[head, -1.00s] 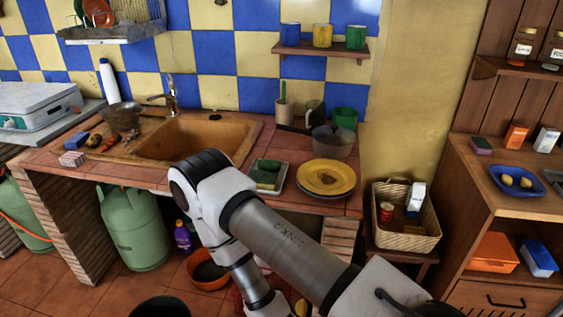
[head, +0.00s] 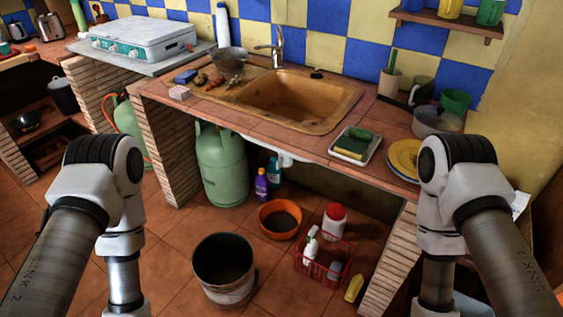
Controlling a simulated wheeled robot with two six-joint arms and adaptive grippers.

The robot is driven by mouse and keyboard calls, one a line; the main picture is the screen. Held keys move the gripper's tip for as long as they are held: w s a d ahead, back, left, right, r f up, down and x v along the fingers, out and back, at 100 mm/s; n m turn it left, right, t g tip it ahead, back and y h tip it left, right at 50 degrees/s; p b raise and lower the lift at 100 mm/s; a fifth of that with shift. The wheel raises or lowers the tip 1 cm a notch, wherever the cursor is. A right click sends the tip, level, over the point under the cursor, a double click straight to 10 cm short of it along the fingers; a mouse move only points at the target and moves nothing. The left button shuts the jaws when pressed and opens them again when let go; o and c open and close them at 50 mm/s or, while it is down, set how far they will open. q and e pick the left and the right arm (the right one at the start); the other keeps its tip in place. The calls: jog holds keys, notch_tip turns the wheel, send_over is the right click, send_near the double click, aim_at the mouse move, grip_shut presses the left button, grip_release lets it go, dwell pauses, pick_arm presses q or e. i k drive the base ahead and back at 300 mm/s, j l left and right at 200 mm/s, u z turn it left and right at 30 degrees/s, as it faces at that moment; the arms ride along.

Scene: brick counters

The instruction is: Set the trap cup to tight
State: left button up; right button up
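The trap cup cannot be made out; only a white drain pipe part (head: 287,157) shows under the counter front, below the sink (head: 300,98). Both of my arms show at the left and right of the head view, bent downward at the elbows. Neither gripper is in the picture, so what they hold is hidden. The space under the sink is dark towards the back.
Under the counter stand a green gas cylinder (head: 221,165), purple bottle (head: 261,185), orange basin (head: 280,219) and red basket (head: 324,263) of bottles. A dark bucket (head: 224,270) stands in front on the tiled floor. Brick piers (head: 162,158) flank the opening.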

aim_at(284, 161)
jog(key=i+j+z, duration=0.15)
jog(key=z, duration=0.3)
jog(key=i+j+z, duration=0.1)
jog(key=j+z, duration=0.35)
jog(key=i+j+z, duration=0.1)
jog(key=z, duration=0.35)
jog(key=j+z, duration=0.2)
jog(key=j, duration=1.4)
